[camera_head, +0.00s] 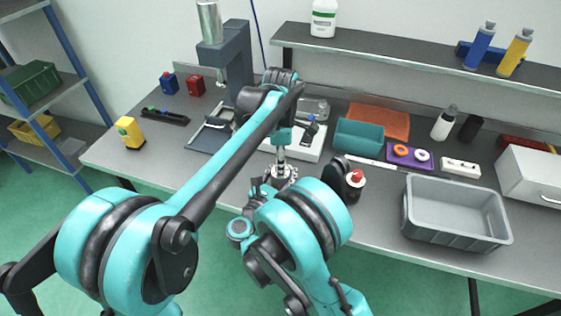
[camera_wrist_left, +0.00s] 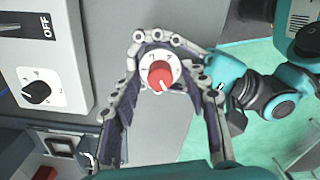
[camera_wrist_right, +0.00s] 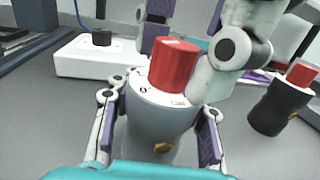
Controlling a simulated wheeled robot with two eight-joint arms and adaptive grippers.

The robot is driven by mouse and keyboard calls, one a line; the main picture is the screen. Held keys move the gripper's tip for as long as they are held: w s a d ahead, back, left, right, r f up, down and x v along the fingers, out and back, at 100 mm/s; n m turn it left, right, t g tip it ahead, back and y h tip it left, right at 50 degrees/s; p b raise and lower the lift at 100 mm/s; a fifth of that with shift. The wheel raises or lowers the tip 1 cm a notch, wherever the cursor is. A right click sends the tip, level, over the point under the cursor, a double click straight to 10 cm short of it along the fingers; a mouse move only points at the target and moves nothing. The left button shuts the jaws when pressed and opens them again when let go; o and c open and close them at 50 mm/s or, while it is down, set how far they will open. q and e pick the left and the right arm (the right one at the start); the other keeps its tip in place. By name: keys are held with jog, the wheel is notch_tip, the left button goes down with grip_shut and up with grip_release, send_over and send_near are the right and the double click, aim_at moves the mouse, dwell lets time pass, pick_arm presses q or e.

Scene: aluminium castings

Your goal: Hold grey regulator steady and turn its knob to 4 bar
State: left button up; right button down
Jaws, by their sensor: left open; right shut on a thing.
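The grey regulator (camera_wrist_right: 155,128) stands upright in the right wrist view, with a red knob (camera_wrist_right: 172,65) on its white dial top. My right gripper (camera_wrist_right: 160,140) is shut on its body, one finger on each side. My left gripper (camera_wrist_left: 160,70) is open above the regulator, its fingers spread either side of the red knob (camera_wrist_left: 161,76). The dial shows around the knob in the left wrist view, but its markings are too small to read surely. In the head view my arms largely hide the regulator.
A black regulator with a red knob (camera_head: 356,179) stands just right of my right gripper; it also shows in the right wrist view (camera_wrist_right: 275,108). A white box with a black knob (camera_wrist_left: 38,92) is close by. A grey crate (camera_head: 455,238) lies at the right.

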pick_arm(q)
grip_shut()
